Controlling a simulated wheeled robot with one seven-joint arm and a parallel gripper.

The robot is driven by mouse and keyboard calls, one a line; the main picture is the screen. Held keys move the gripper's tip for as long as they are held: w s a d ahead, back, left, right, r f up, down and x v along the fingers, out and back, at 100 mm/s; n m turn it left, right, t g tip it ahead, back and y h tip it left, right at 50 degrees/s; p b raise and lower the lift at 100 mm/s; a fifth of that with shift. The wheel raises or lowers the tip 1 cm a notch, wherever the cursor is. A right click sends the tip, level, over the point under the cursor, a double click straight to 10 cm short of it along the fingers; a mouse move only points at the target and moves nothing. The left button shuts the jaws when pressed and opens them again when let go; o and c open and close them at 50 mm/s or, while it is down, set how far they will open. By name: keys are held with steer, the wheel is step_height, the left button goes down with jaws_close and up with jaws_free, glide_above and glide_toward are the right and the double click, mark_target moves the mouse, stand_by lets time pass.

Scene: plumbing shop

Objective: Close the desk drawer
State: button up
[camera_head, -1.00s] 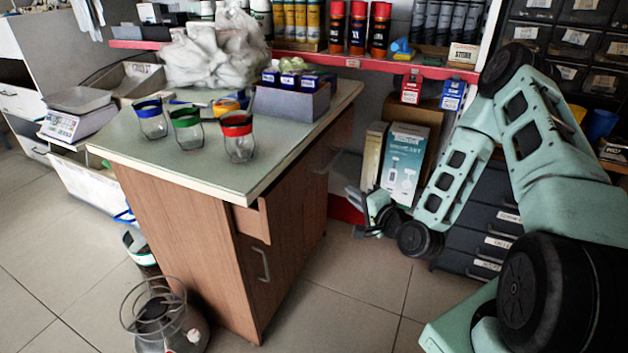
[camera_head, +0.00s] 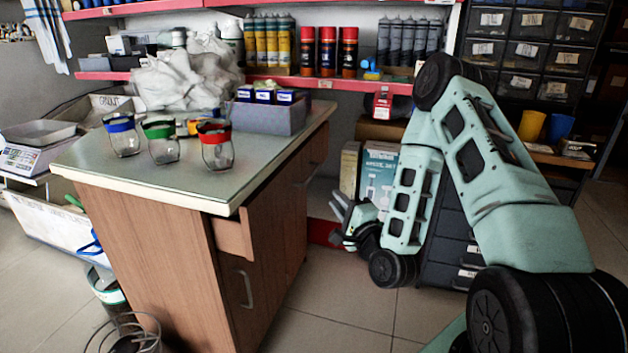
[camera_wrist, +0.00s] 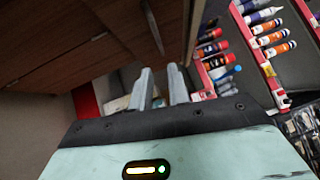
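The desk (camera_head: 150,250) has brown wooden sides and a pale green top. Its drawer (camera_head: 232,238) sticks out a little from the right-hand side, near the front corner, just under the top. My gripper (camera_head: 341,212) is to the right of the desk, apart from the drawer, with its fingers pointing towards the desk. In the wrist view my gripper (camera_wrist: 160,86) shows two grey fingers spread with a gap between them and nothing held. Brown wooden panels (camera_wrist: 75,45) fill the upper left there; I cannot tell which part is the drawer.
A cupboard door with a handle (camera_head: 246,290) is below the drawer. Glass jars (camera_head: 163,145) and a grey box (camera_head: 268,118) stand on the desk. A wire-topped container (camera_head: 125,335) is on the floor at the left front. Boxes (camera_head: 379,175) stand behind my gripper.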

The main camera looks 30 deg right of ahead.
mark_target(314, 171)
steer(key=w+b, duration=0.4)
steer(key=w+d+r+b, duration=0.1)
steer(key=w+b, duration=0.3)
steer(key=w, duration=0.1)
steer(key=w+d+b, duration=0.1)
steer(key=w+b, duration=0.3)
steer(key=shift+w+r, duration=0.35)
steer(key=shift+w, duration=0.05)
jaws_close()
